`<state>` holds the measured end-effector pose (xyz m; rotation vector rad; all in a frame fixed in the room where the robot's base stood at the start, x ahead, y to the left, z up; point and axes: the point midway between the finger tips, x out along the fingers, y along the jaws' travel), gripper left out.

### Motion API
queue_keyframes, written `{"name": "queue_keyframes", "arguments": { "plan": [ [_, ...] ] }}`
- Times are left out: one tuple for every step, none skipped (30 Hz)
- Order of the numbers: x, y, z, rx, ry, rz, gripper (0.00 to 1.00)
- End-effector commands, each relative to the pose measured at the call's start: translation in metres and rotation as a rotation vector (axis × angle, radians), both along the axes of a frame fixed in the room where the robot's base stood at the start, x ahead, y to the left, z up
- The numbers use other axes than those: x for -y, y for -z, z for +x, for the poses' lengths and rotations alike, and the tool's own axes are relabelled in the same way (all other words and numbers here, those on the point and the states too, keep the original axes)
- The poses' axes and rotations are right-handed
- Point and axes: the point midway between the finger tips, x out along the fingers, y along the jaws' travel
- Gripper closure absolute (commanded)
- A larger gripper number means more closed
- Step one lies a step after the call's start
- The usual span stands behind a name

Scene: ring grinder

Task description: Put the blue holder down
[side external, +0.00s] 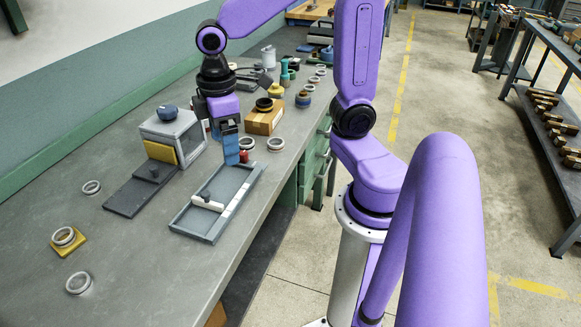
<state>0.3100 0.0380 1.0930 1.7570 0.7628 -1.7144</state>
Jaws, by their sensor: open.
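My gripper (229,148) points down over the bench, just behind the far right end of a shallow blue-grey tray (190,234). Its jaws are open. A bright blue upright part (231,156) shows at the jaws, low over the bench. I cannot tell whether it is the blue holder or the fingers themselves, nor whether it touches the bench. A small red piece (243,156) stands right beside it. The tray lies flat and holds a white bar (208,204) with a dark knob.
A grey box (187,130) with a yellow front panel and a blue round piece (167,112) on top stands left of my gripper, beside a dark plate (138,192).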

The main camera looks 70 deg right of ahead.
Motion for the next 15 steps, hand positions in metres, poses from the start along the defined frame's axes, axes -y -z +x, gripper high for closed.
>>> {"name": "queue_keyframes", "arguments": {
  "plan": [
    [-0.009, 0.001, -0.022, 0.001, -0.045, 0.001, 0.13],
    [-0.012, 0.002, -0.033, 0.001, -0.066, 0.002, 0.13],
    [-0.016, 0.004, -0.049, 0.002, -0.093, 0.003, 0.13],
    [-0.019, 0.006, -0.060, 0.002, -0.112, 0.004, 0.13],
    [-0.020, 0.007, -0.071, 0.002, -0.132, 0.005, 0.13],
    [-0.021, 0.009, -0.085, 0.001, -0.157, 0.006, 0.13],
    [-0.021, 0.011, -0.094, 0.002, -0.174, 0.007, 0.13],
    [-0.021, 0.012, -0.103, 0.002, -0.190, 0.008, 0.13],
    [-0.020, 0.014, -0.113, 0.002, -0.209, 0.008, 0.13],
    [-0.020, 0.016, -0.120, 0.002, -0.221, 0.009, 0.13],
    [-0.019, 0.017, -0.126, 0.000, -0.233, 0.009, 0.13],
    [-0.018, 0.018, -0.132, 0.001, -0.246, 0.010, 0.13],
    [-0.017, 0.019, -0.136, 0.000, -0.254, 0.009, 0.13],
    [-0.016, 0.020, -0.139, -0.001, -0.260, 0.010, 0.13],
    [-0.016, 0.021, -0.143, 0.000, -0.267, 0.010, 0.13]
  ]
}}
